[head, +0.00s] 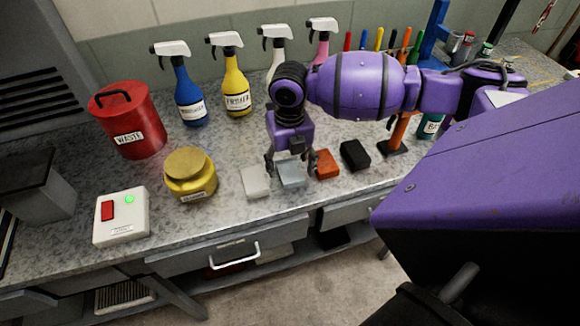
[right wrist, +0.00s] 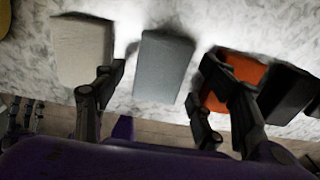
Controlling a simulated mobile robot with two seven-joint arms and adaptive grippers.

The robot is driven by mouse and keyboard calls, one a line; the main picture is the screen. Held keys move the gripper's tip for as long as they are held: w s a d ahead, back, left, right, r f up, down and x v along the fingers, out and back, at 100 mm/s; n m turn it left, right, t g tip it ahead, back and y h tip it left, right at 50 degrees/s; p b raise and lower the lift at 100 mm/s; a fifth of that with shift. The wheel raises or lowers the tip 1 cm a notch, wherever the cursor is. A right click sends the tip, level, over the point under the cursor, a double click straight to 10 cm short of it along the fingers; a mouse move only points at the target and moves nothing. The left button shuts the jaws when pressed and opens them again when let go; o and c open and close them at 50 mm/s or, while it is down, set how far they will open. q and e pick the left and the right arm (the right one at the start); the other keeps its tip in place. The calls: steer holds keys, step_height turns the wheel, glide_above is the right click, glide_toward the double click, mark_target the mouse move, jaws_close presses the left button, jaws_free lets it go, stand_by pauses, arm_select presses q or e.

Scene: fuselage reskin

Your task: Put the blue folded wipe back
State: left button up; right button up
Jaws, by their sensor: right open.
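The blue folded wipe (head: 291,173) is a pale blue-grey pad lying flat on the speckled counter, between a white folded wipe (head: 255,181) and an orange one (head: 326,163). In the right wrist view the blue wipe (right wrist: 163,66) lies ahead, between the finger lines. My right gripper (head: 291,170) is open over it, one finger on the white wipe's side and the other on the orange wipe's side. The fingers (right wrist: 155,110) show apart in the right wrist view, with nothing between them gripped; whether they touch the counter I cannot tell. My left gripper does not show in the head view.
A black block (head: 355,155) lies right of the orange wipe. Spray bottles (head: 237,90) stand behind, with a red waste can (head: 128,120), a yellow jar (head: 190,175) and a white switch box (head: 121,215) to the left. Counter front is clear.

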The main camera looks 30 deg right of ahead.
mark_target(289, 170)
step_height(289, 170, up, 11)
steer(key=shift+b, duration=0.3)
stand_by(0.8)
stand_by(0.5)
